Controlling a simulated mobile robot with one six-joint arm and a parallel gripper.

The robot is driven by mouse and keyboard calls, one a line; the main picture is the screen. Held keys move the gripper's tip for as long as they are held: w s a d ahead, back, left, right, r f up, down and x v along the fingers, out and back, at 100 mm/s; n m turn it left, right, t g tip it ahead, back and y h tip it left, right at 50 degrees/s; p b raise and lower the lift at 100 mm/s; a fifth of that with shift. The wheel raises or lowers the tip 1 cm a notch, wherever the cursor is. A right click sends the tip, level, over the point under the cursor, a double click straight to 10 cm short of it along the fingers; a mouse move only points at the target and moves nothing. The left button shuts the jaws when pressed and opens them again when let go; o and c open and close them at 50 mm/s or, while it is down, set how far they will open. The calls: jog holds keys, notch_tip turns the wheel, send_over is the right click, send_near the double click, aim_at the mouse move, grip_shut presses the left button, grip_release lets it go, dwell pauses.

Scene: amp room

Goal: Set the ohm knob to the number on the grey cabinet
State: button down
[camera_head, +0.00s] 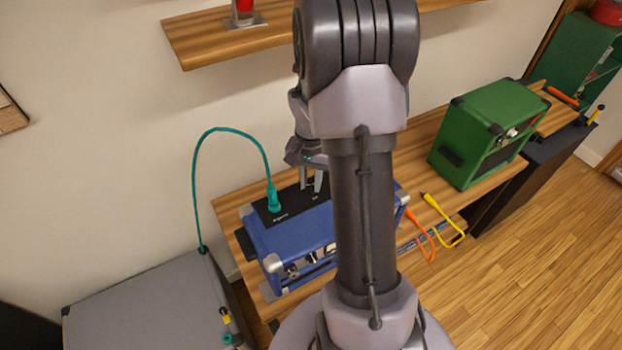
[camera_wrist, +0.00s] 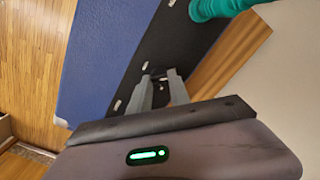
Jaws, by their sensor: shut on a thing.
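The blue amp (camera_head: 292,235) stands on the wooden shelf, with a black strip (camera_head: 284,208) along its top rear. My gripper (camera_head: 311,188) points down at this strip, right of a teal plug (camera_head: 273,199). In the wrist view, my gripper's fingertips (camera_wrist: 160,75) are close together at the black strip (camera_wrist: 170,52), closed on a small dark thing, seemingly the ohm knob. The knob's pointer and scale cannot be read. The grey cabinet (camera_head: 150,308) is at lower left; I can read no number on it.
A teal cable (camera_head: 197,180) arches from the plug to the grey cabinet. A green amp (camera_head: 485,130) stands on the right. A wall shelf (camera_head: 220,38) is above; the floor at lower right is clear.

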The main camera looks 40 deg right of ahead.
jog(key=shift+n, duration=0.6)
jog(key=c, duration=1.2)
grip_release()
notch_tip(320, 180, up, 18)
jog(key=p, duration=0.5)
jog(key=shift+f, duration=0.25)
